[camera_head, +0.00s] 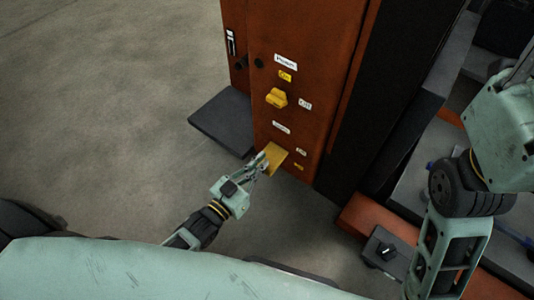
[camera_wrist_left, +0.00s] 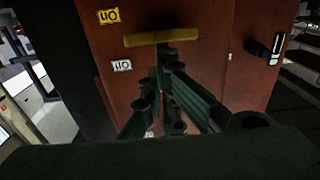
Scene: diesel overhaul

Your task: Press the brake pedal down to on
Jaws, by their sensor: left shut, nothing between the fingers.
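The brake pedal (camera_head: 275,154) is a yellow plate low on the front of an orange cabinet (camera_head: 300,50). A white label (camera_head: 281,127) sits above it. My right gripper is out of view.
A yellow knob (camera_head: 276,98) with its own On and Off labels sits higher on the cabinet. A dark flat plate (camera_head: 222,120) lies left of the cabinet's foot. The floor at left is clear.

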